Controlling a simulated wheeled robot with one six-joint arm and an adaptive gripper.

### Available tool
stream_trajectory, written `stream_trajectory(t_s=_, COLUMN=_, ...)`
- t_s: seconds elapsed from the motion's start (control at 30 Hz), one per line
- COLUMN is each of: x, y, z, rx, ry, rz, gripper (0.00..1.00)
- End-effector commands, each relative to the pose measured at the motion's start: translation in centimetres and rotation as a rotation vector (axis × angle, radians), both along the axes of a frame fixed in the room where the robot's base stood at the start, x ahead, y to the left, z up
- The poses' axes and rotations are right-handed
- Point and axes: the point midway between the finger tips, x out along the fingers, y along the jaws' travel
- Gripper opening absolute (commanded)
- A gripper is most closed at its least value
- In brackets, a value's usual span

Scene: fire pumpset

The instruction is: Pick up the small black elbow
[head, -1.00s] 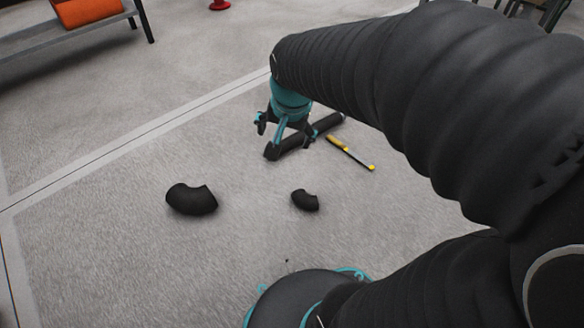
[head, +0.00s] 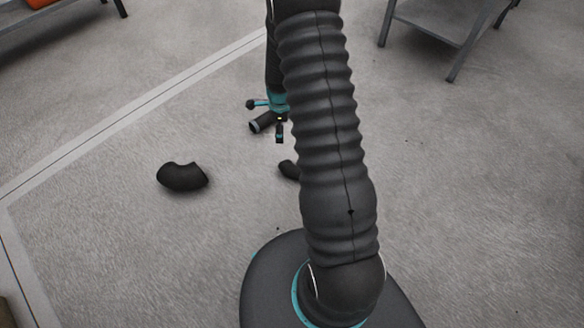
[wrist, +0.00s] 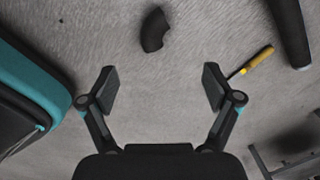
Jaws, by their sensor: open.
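The small black elbow (head: 288,169) lies on the grey floor in the head view, partly hidden behind my arm. A black elbow that appears to be the same one (wrist: 155,30) shows whole in the wrist view, at the top centre beyond the fingertips. My gripper (wrist: 160,84) is open and empty, with its two fingers wide apart and bare floor between them. In the head view my gripper (head: 265,119) hangs farther from my base than the small elbow, apart from it.
A larger black elbow (head: 182,178) lies to the left. A grey metal table (head: 440,30) stands at back right. The right floor is clear.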

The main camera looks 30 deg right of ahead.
Motion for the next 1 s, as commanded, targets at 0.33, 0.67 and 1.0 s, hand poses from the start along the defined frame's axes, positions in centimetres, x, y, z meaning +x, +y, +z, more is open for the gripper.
stream_trajectory(t_s=0.33, x=-1.3, y=-2.0, z=-10.8, rx=0.033, ry=0.068, rz=-0.366, gripper=0.89)
stream_trajectory(t_s=0.67, x=-1.8, y=-2.3, z=-15.2, rx=0.036, ry=0.079, rz=-0.425, gripper=0.89)
stream_trajectory(t_s=1.0, x=-1.7, y=-2.4, z=-20.3, rx=0.036, ry=0.075, rz=-0.423, gripper=0.89)
